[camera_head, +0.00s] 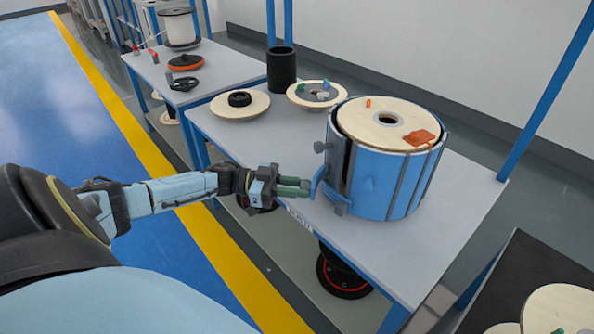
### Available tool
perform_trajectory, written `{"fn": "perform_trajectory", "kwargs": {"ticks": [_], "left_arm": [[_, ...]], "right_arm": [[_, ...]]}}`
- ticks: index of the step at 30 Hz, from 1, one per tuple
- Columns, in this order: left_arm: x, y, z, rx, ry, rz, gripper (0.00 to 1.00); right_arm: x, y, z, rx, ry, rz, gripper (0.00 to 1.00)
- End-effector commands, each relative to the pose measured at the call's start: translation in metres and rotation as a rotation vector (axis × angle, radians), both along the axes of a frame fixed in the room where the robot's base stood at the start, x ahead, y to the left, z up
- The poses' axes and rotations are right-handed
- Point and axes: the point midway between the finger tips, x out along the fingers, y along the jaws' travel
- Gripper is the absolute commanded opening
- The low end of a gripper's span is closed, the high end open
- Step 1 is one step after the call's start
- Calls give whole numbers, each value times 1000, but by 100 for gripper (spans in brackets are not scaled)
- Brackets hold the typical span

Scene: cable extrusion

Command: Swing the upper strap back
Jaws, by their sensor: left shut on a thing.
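A blue drum-shaped fixture (382,184) with dark vertical bands stands upright on the grey table. A wooden spool (372,117) sits inside it, its round top showing. A small blue strap part (318,182) sticks out from the fixture's left side, with a grey knob (321,147) above it. Which strap is the upper one I cannot tell for sure. My left gripper (305,188) reaches in from the left and is shut on the end of the blue strap part. The contact is small and partly hidden by the fingers. My right gripper is not in view.
The grey table (452,205) has clear room right of the fixture. Wooden discs (227,107) and a black cylinder (281,69) stand toward the back. A blue post (545,95) rises at the right. An orange piece (420,138) lies on the spool.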

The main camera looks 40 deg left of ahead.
Motion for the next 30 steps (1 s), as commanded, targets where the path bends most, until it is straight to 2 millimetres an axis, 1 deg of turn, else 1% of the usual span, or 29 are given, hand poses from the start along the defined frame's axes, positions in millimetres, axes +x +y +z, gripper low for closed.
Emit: {"fn": "perform_trajectory", "kwargs": {"ticks": [1,2,3,8,16,20,23,25,27,30], "left_arm": [[6,5,5,1,-9,22,0],[6,5,5,1,-9,22,0],[6,5,5,1,-9,23,23],[5,4,4,1,-7,19,44],[3,3,2,2,-2,13,44],[-2,10,1,4,-1,12,44],[-11,23,2,4,1,13,44],[-19,36,2,5,1,14,44],[-28,50,2,6,0,16,44],[-41,69,2,6,0,16,44]], "right_arm": [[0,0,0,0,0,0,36],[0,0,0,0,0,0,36],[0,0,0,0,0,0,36],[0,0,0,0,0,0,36],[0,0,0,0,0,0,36],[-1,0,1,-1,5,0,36],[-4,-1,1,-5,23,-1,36],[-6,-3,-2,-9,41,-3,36],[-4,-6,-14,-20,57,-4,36],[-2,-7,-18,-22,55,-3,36]]}}
